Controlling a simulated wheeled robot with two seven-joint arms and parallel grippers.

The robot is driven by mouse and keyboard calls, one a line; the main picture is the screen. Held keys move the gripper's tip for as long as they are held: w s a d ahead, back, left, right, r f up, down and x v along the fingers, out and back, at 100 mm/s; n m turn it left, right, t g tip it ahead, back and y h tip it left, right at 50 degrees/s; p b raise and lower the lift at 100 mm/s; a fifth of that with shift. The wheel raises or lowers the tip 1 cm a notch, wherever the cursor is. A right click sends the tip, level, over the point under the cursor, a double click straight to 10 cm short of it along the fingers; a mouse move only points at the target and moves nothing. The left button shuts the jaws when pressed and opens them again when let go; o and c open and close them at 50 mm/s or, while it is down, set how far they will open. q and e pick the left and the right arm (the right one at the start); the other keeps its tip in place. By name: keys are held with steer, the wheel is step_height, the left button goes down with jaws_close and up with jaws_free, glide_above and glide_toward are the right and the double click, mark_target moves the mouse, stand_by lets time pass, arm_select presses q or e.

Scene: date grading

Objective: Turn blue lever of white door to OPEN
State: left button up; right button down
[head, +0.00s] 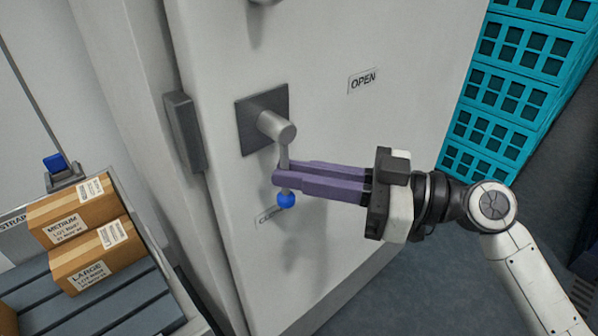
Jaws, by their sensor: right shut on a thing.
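The white door (400,130) fills the middle of the head view. Its lever (284,155) is a grey rod with a blue ball end (286,201), coming from a round hub (277,126) on a dark square plate (247,112). The lever hangs down, with the ball by a lower label (268,216) that is partly covered. The OPEN label (363,81) is up and right of the hub. My right gripper (284,177) reaches in from the right, its purple fingers shut on the lever just above the ball. My left gripper is out of view.
A dark grey handle or latch block (184,131) is on the door's left edge. At lower left, cardboard boxes (100,258) sit on a slatted grey surface (120,312). Stacked teal crates (510,90) stand at right. Grey floor (420,285) is clear below my right arm.

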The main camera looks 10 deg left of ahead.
steer(key=shift+w+d+r+n+t+h+b, duration=0.15)
steer(key=shift+w+d+r+n+h+b, duration=0.25)
steer(key=shift+n+h, duration=0.35)
steer(key=shift+w+d+r+n+t+h+b, duration=0.3)
steer(key=shift+w+n+h, duration=0.25)
steer(key=shift+n, duration=0.35)
steer(key=shift+w+d+r+n+t+h+b, duration=0.1)
steer(key=shift+w+d+r+n+h+b, duration=0.15)
steer(key=shift+w+d+n+h, duration=0.45)
steer(key=shift+s+a, duration=0.25)
steer(key=shift+a, duration=0.05)
steer(key=c, duration=1.9)
jaws_free()
steer(key=shift+o, duration=0.2)
steer(key=shift+d, duration=0.1)
steer(key=v, duration=1)
